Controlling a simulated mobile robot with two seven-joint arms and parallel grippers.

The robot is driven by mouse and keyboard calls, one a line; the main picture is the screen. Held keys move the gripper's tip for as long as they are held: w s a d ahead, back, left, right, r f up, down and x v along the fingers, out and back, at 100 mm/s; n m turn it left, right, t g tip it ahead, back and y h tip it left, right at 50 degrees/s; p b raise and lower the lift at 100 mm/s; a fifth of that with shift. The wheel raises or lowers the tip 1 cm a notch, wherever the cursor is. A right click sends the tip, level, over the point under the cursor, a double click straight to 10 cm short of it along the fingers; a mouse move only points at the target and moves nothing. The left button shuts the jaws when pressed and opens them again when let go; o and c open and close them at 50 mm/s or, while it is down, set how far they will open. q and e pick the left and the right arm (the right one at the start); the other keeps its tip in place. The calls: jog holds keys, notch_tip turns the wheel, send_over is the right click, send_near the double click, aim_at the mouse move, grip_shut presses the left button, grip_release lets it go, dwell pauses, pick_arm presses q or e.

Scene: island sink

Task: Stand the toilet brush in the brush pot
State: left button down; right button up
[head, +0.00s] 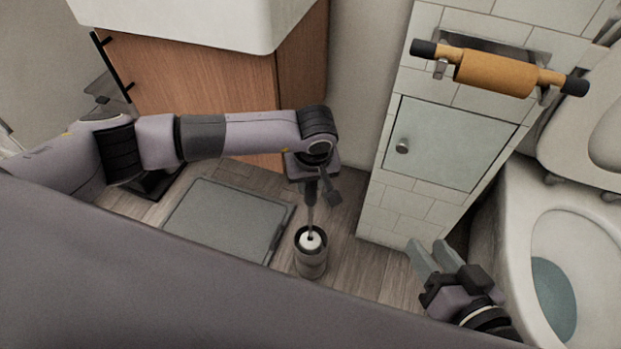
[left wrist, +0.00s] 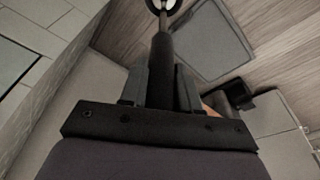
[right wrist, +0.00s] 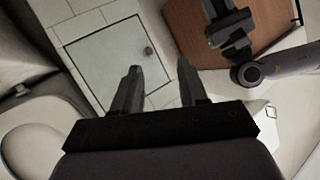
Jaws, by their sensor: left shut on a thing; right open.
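My left gripper (head: 311,188) points down and is shut on the dark handle of the toilet brush (head: 310,215). The brush hangs roughly upright, its thin shaft running down to a white head. The brush pot (head: 311,264), a dark-rimmed grey cylinder, stands on the floor directly below. The white head shows inside the pot's rim; how deep it sits I cannot tell. In the left wrist view the handle (left wrist: 162,70) lies between both fingers, with the white head at the top edge. My right gripper (head: 432,262) is open and empty, right of the pot; its spread fingers show in the right wrist view (right wrist: 159,85).
A grey floor mat or scale (head: 225,222) lies left of the pot. A wooden vanity (head: 205,92) under a white sink stands behind. A tiled partition (head: 410,208) with a small door stands behind right, and the toilet (head: 520,235) is at the far right.

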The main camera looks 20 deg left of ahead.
pick_arm(q)
jog(key=shift+f+b, duration=0.55)
jog(key=shift+f, duration=0.35)
jog(key=shift+f+b, duration=0.7)
jog(key=shift+f, duration=0.05)
jog(key=shift+s+f, duration=0.15)
jog(key=shift+f, duration=0.3)
pick_arm(e)
jog(key=shift+s+d+f+t, duration=0.1)
jog(key=shift+d+f+t, duration=0.05)
jog(key=shift+d+t, duration=0.3)
jog(key=shift+a, duration=0.1)
pick_arm(q)
jog(key=c, duration=0.7)
grip_release()
jog(key=shift+a+f, duration=0.1)
jog(key=shift+r, duration=0.3)
jog(key=shift+s+d+r+p, duration=0.15)
jog(key=shift+r+p, duration=0.25)
jog(key=shift+r, duration=0.9)
jog(key=shift+s+d+r+p, duration=0.15)
jog(key=shift+r+p, duration=0.25)
jog(key=shift+r, duration=0.85)
jog(key=shift+d+r+p, duration=0.25)
jog(key=shift+r+p, duration=0.15)
jog(key=shift+r, duration=0.9)
pick_arm(e)
jog(key=shift+a+g, duration=0.45)
jog(key=shift+a, duration=0.2)
